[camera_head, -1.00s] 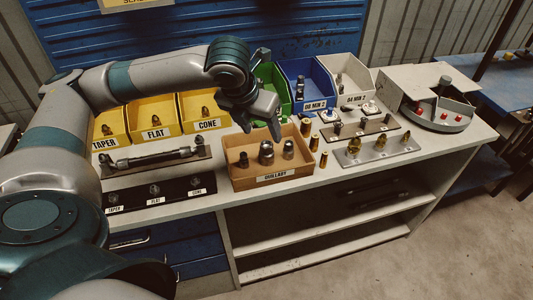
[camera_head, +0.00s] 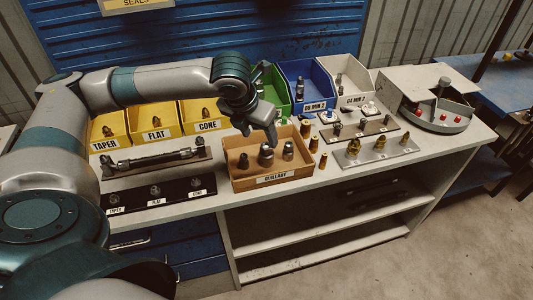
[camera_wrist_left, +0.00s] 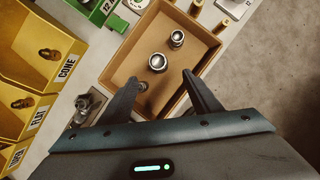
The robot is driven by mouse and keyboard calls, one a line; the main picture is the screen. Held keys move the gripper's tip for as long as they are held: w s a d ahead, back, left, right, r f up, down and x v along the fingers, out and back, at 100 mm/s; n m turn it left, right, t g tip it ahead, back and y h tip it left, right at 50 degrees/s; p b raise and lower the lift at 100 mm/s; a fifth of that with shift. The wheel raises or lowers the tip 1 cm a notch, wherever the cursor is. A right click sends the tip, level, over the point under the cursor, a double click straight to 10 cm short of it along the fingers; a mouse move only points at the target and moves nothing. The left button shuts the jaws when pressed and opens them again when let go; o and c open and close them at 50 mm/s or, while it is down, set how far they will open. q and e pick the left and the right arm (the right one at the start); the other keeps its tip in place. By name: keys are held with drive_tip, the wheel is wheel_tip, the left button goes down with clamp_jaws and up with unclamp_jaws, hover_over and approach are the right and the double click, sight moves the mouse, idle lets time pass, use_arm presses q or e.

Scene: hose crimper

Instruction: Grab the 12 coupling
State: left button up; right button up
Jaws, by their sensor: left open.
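The cardboard box labelled like "GULLARY" (camera_head: 274,178) holds three upright metal couplings: a small dark one (camera_head: 243,161), a middle one (camera_head: 266,154) and a lighter one (camera_head: 288,150). No number is readable on them, so I cannot tell which is the 12. My left gripper (camera_head: 258,131) is open and empty above the box. In the left wrist view its fingers (camera_wrist_left: 160,78) stand apart, with the middle coupling (camera_wrist_left: 158,62) between and beyond the tips. The lighter coupling (camera_wrist_left: 178,38) is farther off; the small one (camera_wrist_left: 142,86) is partly hidden by a finger.
A green bin (camera_wrist_left: 90,12) has a label starting with "12". Yellow bins (camera_head: 155,120), a blue bin (camera_head: 305,85) and a white bin (camera_head: 345,80) line the back. A rack with a long rod (camera_head: 158,158) stands left; a fitting plate (camera_head: 375,150) stands right.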

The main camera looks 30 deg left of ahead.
sight(264, 149)
use_arm(q)
drive_tip(key=p+x, duration=0.1)
drive_tip(key=x, duration=0.6)
drive_tip(key=shift+f, duration=0.2)
drive_tip(key=shift+w+a+f+p, duration=0.1)
drive_tip(key=shift+w+f+p, duration=0.1)
drive_tip(key=shift+f+p, duration=0.4)
drive_tip(key=shift+p+x, duration=0.55)
drive_tip(key=shift+x, duration=1.4)
drive_tip(key=shift+s, duration=0.15)
drive_tip(key=c, duration=1.3)
drive_tip(key=shift+c, duration=0.2)
